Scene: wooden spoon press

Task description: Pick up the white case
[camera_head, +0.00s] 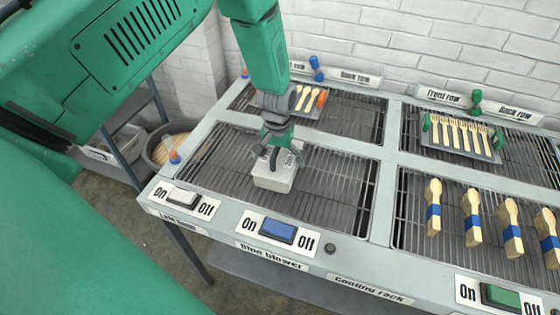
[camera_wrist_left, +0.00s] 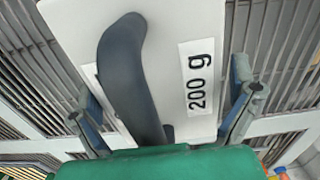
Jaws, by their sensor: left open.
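The white case (camera_head: 272,180) stands on the front left grate of the rack in the head view. In the left wrist view the white case (camera_wrist_left: 165,30) fills the upper middle, with a dark curved handle (camera_wrist_left: 130,75) and a "200 g" label (camera_wrist_left: 197,77). My left gripper (camera_head: 277,152) is right over the case, pointing down. In the wrist view its open fingers lie on either side of the case; I cannot tell if they touch it. The arm hides part of the case top in the head view. My right gripper is not in view.
A tray of wooden forks (camera_head: 461,138) sits at the back right. Blue-banded wooden spoons (camera_head: 472,216) lie on the front right grate. A white switch (camera_head: 182,197) and a blue switch (camera_head: 278,230) line the front edge. Grate right of the case is clear.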

